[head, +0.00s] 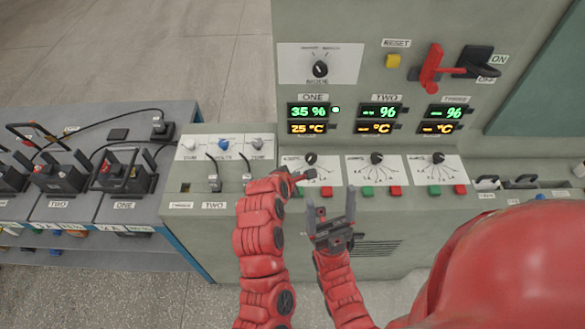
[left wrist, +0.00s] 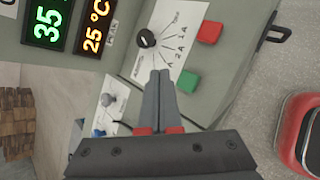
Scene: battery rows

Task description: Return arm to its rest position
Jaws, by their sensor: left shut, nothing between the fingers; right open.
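My left arm (head: 262,235) is red and reaches up to the grey control panel. My left gripper (head: 306,175) is at the panel's first dial plate, near the black knob (head: 311,158). In the left wrist view its fingers (left wrist: 160,80) are shut together with nothing between them, over the white dial plate; whether they touch it I cannot tell. The knob (left wrist: 146,38) is just beyond the tips and the green button (left wrist: 188,81) is to the right. My right gripper (head: 333,212) is open and empty, lower, in front of the panel.
The display (head: 308,111) under ONE reads 35 % and 25 °C. A red lever (head: 431,70) sticks out at the upper right. Battery chargers with cables stand on the grey bench (head: 85,205) at left. Open floor (head: 150,50) lies behind the bench.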

